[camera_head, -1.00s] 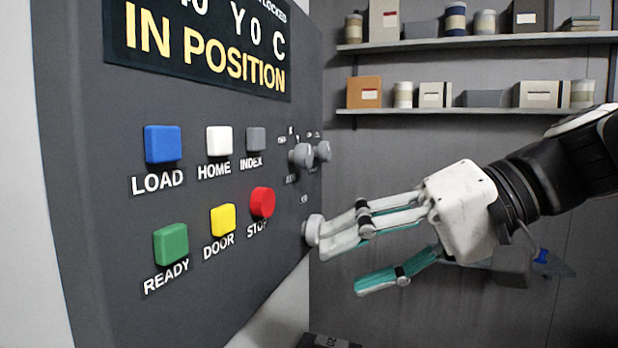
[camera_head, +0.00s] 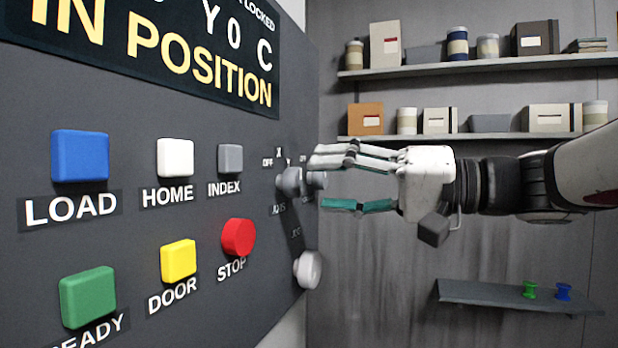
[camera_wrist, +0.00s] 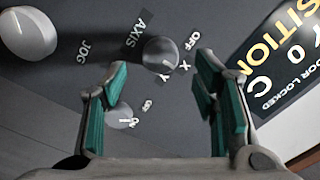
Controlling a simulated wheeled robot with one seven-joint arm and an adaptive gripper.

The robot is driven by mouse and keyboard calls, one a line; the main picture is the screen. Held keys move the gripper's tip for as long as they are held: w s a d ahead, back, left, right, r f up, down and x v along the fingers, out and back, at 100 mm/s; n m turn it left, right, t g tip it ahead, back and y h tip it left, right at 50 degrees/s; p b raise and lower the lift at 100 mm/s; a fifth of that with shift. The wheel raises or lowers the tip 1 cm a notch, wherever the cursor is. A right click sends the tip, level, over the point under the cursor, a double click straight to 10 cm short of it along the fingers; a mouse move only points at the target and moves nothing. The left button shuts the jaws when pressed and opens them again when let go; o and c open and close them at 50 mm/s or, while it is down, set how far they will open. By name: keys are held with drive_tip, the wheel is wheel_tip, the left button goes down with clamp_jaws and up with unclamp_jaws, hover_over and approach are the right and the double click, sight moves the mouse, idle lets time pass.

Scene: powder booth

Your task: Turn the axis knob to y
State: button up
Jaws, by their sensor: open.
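The grey axis knob (camera_head: 291,183) stands out from the dark panel, with OFF, X and Y marks above it and the AXIS label below. In the wrist view the axis knob (camera_wrist: 160,53) lies just ahead of and between the fingertips. Its pointing direction cannot be made out. My gripper (camera_head: 320,182) is open and empty, level with the axis knob and to its right. The wrist view shows my gripper (camera_wrist: 162,68) with the fingers spread on both sides. I cannot tell whether either finger touches the knob.
A second small knob (camera_wrist: 122,117) sits close beside, near the left finger. The large JOG knob (camera_head: 308,270) is lower on the panel. Coloured buttons, including the red STOP button (camera_head: 238,237), are to the left. A low shelf (camera_head: 480,295) holds green and blue spools.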

sight(301, 182)
drive_tip(key=shift+x, duration=2.4)
drive_tip(key=c, duration=1.2)
